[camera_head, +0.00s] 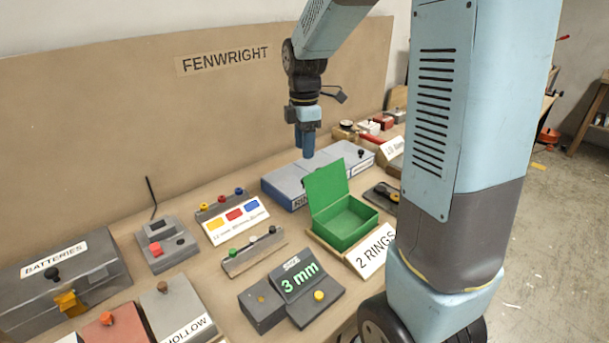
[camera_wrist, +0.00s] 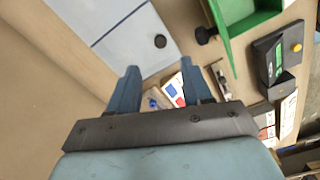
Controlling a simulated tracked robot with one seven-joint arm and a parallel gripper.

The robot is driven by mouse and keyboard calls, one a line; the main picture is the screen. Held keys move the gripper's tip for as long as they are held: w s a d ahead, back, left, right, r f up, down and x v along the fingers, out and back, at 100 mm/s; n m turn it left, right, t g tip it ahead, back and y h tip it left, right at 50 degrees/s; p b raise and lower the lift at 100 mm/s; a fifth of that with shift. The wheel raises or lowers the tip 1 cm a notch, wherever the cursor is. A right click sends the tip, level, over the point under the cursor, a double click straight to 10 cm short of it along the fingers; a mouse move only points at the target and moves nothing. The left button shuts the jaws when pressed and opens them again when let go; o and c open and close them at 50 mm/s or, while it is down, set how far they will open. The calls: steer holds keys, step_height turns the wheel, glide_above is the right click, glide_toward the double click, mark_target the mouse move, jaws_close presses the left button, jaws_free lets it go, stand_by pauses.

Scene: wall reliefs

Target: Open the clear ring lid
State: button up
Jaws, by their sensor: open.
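A long low box with pale blue-grey lids (camera_head: 290,178) stands behind the green box in the head view. Its front label starts with "RIN", and the rest is hidden. I take this as the ring box, but cannot tell which panel is the clear lid. In the wrist view the pale lid surface (camera_wrist: 118,22) shows at the top, with a dark round knob (camera_wrist: 160,41) near its edge. My gripper (camera_head: 307,152) points down over the box; I cannot tell its exact height. In the wrist view my gripper (camera_wrist: 165,82) is open, with nothing between its fingers.
The green box (camera_head: 345,222) stands with its lid raised, close in front of the ring box. A "2 RINGS" sign (camera_head: 371,250) leans before it. A "3 mm" display (camera_head: 300,283) and a colour-button panel (camera_head: 236,215) are nearby. The backboard (camera_head: 130,130) rises behind.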

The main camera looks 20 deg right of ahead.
mark_target(304, 174)
step_height(304, 174, down, 10)
steer(key=shift+r, duration=0.15)
stand_by(0.4)
jaws_close()
stand_by(0.5)
